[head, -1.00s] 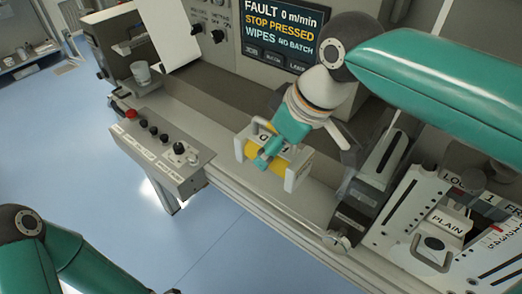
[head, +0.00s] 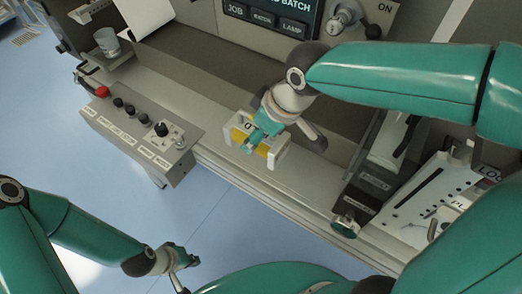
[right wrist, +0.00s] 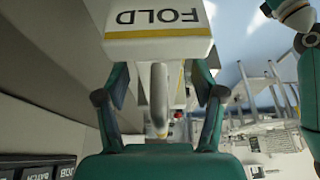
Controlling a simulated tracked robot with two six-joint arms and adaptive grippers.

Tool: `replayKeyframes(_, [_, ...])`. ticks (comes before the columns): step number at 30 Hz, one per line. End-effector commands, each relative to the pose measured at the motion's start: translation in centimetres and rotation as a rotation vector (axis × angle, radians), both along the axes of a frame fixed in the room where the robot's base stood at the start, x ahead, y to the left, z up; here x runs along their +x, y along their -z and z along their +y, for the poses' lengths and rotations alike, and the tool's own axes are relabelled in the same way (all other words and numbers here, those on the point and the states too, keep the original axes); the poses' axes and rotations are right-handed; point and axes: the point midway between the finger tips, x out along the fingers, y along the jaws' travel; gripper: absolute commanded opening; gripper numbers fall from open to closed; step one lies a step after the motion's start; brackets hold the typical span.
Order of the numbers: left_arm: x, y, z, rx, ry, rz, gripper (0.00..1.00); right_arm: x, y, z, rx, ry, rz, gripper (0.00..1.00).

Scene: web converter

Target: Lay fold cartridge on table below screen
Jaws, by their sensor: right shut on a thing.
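The fold cartridge (head: 274,151) is a white block with yellow bands and white end plates. In the head view it is over the beige table (head: 213,157) below the screen (head: 268,14). I cannot tell whether it touches the table. My right gripper (head: 257,138) is shut on it from above. In the right wrist view the cartridge (right wrist: 158,45) shows its FOLD label upside down, between my two fingers. My left gripper (head: 186,274) is at the lower left, empty, with its fingers apart, away from the cartridge.
A control box (head: 140,130) with black knobs and a red button stands left of the cartridge. A clear cup (head: 107,42) is behind it. A dark guard (head: 362,190) and a white slotted plate (head: 425,198) lie to the right. Bare table lies between the box and cartridge.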

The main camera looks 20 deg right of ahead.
Motion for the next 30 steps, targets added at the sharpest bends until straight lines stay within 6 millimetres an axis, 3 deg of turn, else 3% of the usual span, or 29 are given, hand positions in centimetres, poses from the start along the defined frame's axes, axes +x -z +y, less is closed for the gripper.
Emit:
replayKeyframes(3, [0.0, 0.1, 0.0, 0.000, 0.000, 0.000, 0.00, 0.0, 2.1, 0.0, 0.001, 0.000, 0.001, 0.11])
replayKeyframes(11, [0.0, 0.1, 0.0, 0.000, 0.000, -0.001, 0.00, 0.1, 4.1, 0.1, -0.001, -0.002, 0.000, 0.11])
replayKeyframes(18, [0.0, 0.3, 0.0, 0.000, 0.000, -0.001, 0.00, 0.1, 7.2, 0.1, 0.000, -0.001, -0.001, 0.11])
replayKeyframes(30, [0.0, 0.6, 0.0, 0.000, 0.000, -0.001, 0.00, 0.1, 7.7, 0.2, 0.002, -0.003, -0.004, 0.11])
